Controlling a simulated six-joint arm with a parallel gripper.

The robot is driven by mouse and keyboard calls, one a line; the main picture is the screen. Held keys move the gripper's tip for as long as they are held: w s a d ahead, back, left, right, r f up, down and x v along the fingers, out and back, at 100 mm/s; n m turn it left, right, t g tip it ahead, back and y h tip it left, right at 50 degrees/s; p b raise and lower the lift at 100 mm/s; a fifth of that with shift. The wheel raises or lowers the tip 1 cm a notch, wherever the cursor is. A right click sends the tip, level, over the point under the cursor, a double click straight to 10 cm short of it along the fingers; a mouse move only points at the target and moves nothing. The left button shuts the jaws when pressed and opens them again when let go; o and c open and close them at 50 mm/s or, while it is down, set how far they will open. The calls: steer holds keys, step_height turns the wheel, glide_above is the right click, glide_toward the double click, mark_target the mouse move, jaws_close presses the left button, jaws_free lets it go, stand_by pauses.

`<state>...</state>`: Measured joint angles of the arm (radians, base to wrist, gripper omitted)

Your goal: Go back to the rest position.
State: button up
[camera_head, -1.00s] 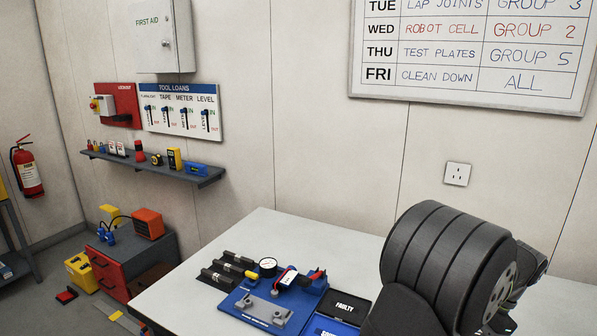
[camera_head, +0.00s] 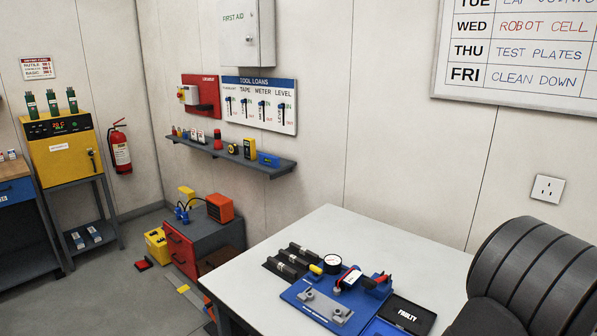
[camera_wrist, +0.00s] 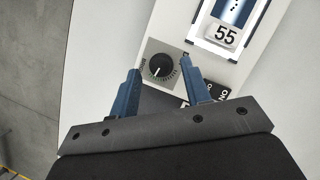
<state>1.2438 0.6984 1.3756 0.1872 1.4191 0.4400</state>
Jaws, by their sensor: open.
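My gripper (camera_wrist: 157,82) shows in the wrist view with its two blue fingers spread apart and nothing between them. Beyond the fingertips is a black dial knob (camera_wrist: 161,67) on a grey square plate. My gripper is not in the head view; only a dark, ribbed part of my arm shows at the lower right.
A white table (camera_head: 345,225) holds a blue fixture (camera_head: 325,312) with a gauge, dark bars and a black tray marked FAULTY (camera_head: 408,314). A shelf (camera_head: 235,157), red drawer cabinet (camera_head: 181,250) and yellow oven (camera_head: 65,155) stand left.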

steer(key=v, duration=1.7)
steer(key=x, duration=1.7)
steer(key=shift+a+f, duration=0.15)
steer(key=shift+f, duration=0.05)
steer(key=shift+w+f+n, duration=0.1)
steer(key=shift+f+n, duration=0.1)
steer(key=shift+n, duration=0.1)
steer(key=n+g, duration=0.1)
steer(key=n, duration=0.2)
steer(key=shift+w, duration=0.1)
steer(key=n+g, duration=0.1)
steer(key=n, duration=0.1)
steer(key=n+g, duration=0.1)
steer(key=n, duration=0.1)
steer(key=shift+w+a+h, duration=0.1)
steer(key=shift+w+h, duration=0.05)
steer(key=shift+h, duration=0.15)
steer(key=n, duration=0.2)
steer(key=n+g+h, duration=0.1)
steer(key=n, duration=0.2)
steer(key=shift+w+a+r+g, duration=0.1)
steer(key=shift+w+g, duration=0.05)
steer(key=shift+g, duration=0.15)
steer(key=shift+a+n+h, duration=0.1)
steer(key=shift+n+h, duration=0.7)
steer(key=shift+n, duration=1)
